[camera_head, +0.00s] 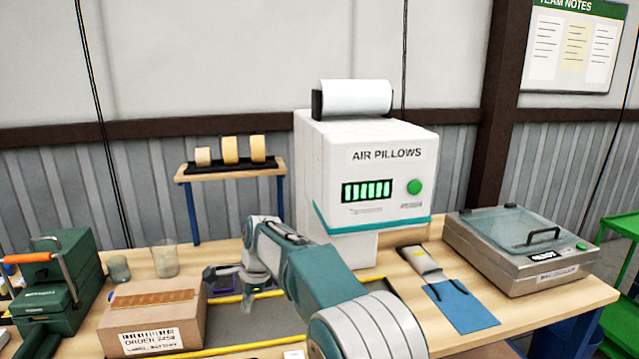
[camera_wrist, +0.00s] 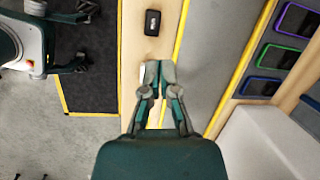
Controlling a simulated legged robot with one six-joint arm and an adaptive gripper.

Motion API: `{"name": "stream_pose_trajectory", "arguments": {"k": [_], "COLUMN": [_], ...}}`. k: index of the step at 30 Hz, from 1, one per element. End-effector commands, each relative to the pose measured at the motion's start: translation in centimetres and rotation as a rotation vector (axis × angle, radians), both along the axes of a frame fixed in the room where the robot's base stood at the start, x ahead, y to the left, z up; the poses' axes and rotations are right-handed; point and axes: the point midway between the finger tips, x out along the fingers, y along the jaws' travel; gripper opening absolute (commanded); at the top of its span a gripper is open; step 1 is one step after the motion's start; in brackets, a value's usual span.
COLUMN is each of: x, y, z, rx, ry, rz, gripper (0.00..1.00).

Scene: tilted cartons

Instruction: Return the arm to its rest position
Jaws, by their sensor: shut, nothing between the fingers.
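My arm (camera_head: 312,275) reaches up from the bottom of the head view and bends down over the bench. My gripper (camera_head: 218,282) hangs near the right side of a taped carton. In the wrist view, my gripper (camera_wrist: 157,68) points away from the camera, its two fingertips together with nothing between them. Below it lies the bench's wooden edge strip (camera_wrist: 142,48) beside a yellow line. The gripper appears clear of the surface; its exact height cannot be told.
The carton (camera_head: 150,315) marked ORDER stands left of my gripper. The white AIR PILLOWS machine (camera_head: 375,185) stands behind my arm. A blue pouch (camera_head: 462,307) and a metal sealer (camera_head: 520,250) lie to the right. Several framed devices (camera_wrist: 282,55) lie right in the wrist view, and a small black box (camera_wrist: 153,22) ahead.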

Motion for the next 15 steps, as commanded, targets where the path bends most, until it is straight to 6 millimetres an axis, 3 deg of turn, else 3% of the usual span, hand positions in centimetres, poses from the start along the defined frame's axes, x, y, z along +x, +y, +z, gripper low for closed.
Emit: {"name": "stream_pose_trajectory", "arguments": {"k": [1,6,15], "x": [-0.4,-2.7,-9.0], "y": [-1.6,-6.9,-15.7], "z": [1.6,5.9,11.0], "rx": [-0.002,-0.032,-0.12], "ry": [-0.029,-0.128,-0.288], "rz": [0.023,0.145,0.365], "gripper": [0.0,0.0,0.0]}}
